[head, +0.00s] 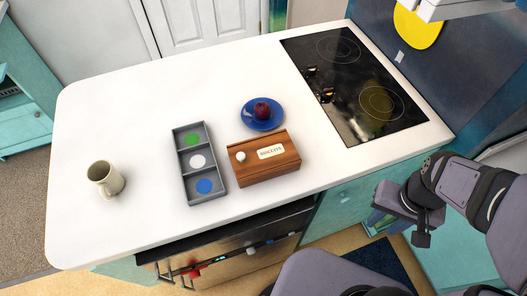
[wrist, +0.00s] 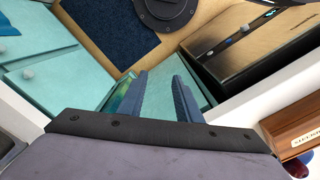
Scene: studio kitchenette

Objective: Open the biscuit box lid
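The biscuit box (head: 268,170) is brown wood and sits on the white counter near its front edge. Its lid looks shut, with a white knob (head: 240,156) at its left end and a "BISCUITS" label on it. Part of the box (wrist: 290,126) also shows at the right edge of the wrist view; the knob is out of that view. My gripper (wrist: 159,76) is open and empty, its two fingers apart. In the head view it is to the right of the box, beyond the counter's front edge and apart from the box.
A grey tray (head: 176,143) with green, white and blue discs stands left of the box. A blue plate (head: 249,123) with a dark red fruit (head: 262,110) is just behind it. A mug (head: 105,178) stands far left; a black hob (head: 352,82) lies back right.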

